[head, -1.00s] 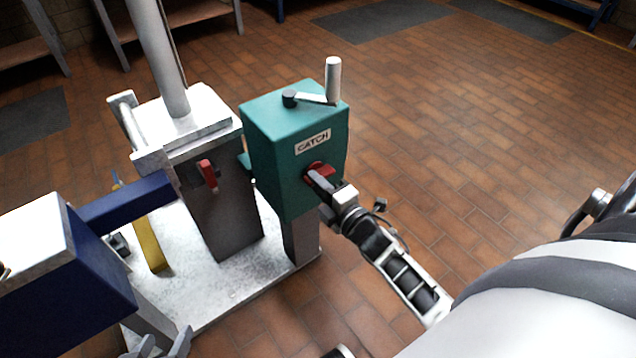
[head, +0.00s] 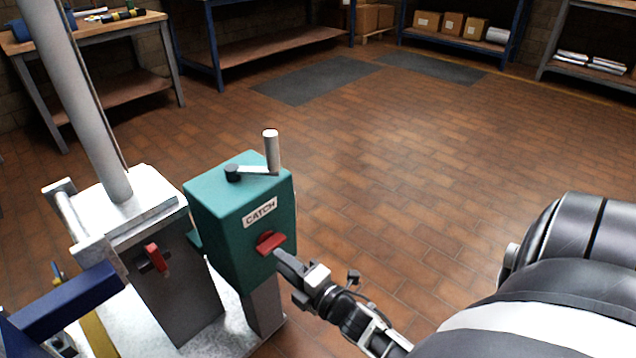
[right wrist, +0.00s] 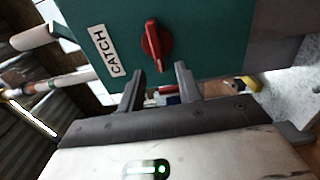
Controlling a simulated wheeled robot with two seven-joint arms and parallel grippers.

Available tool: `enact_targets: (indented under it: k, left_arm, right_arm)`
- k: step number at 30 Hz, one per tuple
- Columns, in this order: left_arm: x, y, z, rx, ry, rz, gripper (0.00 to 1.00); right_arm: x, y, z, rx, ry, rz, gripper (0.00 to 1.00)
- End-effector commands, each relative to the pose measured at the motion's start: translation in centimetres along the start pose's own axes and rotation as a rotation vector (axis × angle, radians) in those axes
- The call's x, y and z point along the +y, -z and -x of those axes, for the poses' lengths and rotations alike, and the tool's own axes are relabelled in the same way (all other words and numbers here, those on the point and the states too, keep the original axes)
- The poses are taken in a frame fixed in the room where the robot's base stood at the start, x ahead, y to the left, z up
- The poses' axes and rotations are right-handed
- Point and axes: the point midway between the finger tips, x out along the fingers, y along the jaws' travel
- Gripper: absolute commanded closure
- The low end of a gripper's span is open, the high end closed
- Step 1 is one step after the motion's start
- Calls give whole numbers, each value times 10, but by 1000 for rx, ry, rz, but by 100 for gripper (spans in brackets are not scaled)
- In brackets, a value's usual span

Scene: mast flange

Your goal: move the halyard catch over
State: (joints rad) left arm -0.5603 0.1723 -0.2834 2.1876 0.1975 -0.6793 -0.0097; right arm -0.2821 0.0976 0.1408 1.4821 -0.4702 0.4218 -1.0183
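The teal box labelled CATCH (head: 238,215) stands on a grey post on the white base plate. On its front, below the label, is the red catch lever (head: 268,242); it lies roughly parallel to the label. The lever also shows in the right wrist view (right wrist: 152,45). My right gripper (head: 280,257) is just in front of the lever and slightly below it. In the right wrist view its two fingers (right wrist: 158,78) are apart with a gap between them, and the lever is beyond the tips, apart from them. My left gripper is not in view.
A crank handle (head: 271,152) stands up from the box top. Left of the box are the white mast (head: 85,110) and a grey housing with another red lever (head: 153,257). A blue beam (head: 70,300) is at lower left. The floor (head: 400,180) to the right is clear.

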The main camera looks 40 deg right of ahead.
Motion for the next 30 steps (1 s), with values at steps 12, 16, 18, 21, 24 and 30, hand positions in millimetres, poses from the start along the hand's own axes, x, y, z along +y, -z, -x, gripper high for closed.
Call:
enact_targets:
  k: [12,16,18,21,24,30]
  left_arm:
    - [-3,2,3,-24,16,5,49]
    - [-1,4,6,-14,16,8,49]
    - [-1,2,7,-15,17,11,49]
    - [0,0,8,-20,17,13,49]
    - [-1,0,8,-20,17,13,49]
    - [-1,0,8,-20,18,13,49]
  right_arm:
    - [0,0,94,-2,3,0,65]
    - [0,0,107,-1,0,0,65]
    - [0,0,110,-1,0,1,65]
    - [0,0,113,-1,0,1,65]
    - [0,0,113,-1,0,1,65]
    - [0,0,112,-1,0,1,65]
